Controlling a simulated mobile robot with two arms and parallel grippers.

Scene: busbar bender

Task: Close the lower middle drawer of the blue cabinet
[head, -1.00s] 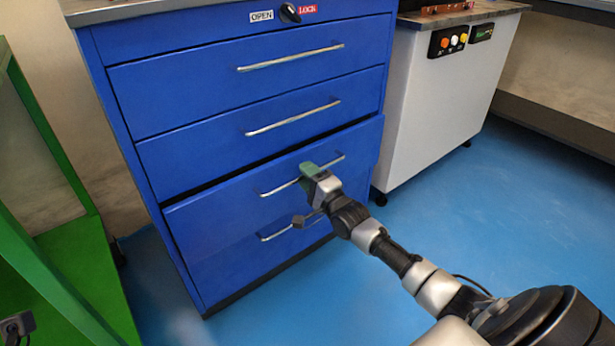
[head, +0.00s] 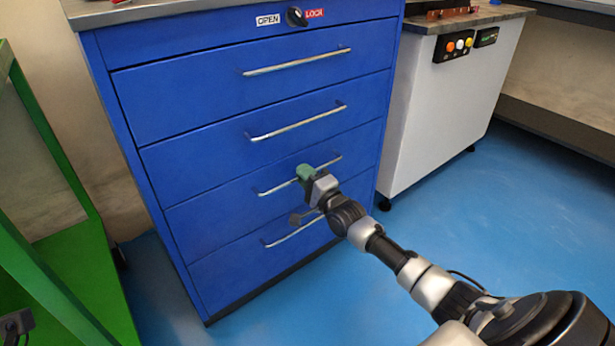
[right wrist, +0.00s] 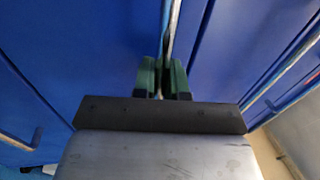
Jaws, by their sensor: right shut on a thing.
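The blue cabinet (head: 120,150) stands in the middle of the head view. Its lower middle drawer (head: 215,215), third from the top of the four handled drawers, looks flush with the drawers around it. My right gripper (head: 305,172) is at this drawer's bar handle (head: 273,188), near the handle's middle. In the right wrist view the green fingers of my right gripper (right wrist: 165,77) are shut on the handle (right wrist: 170,30), one on each side.
The drawers above and below look shut. An OPEN/LOCK knob (head: 296,16) is on the cabinet's top strip. A white machine (head: 450,100) with coloured buttons stands close on the right. A green frame (head: 60,260) stands at the left. Blue floor (head: 440,210) is clear at the right.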

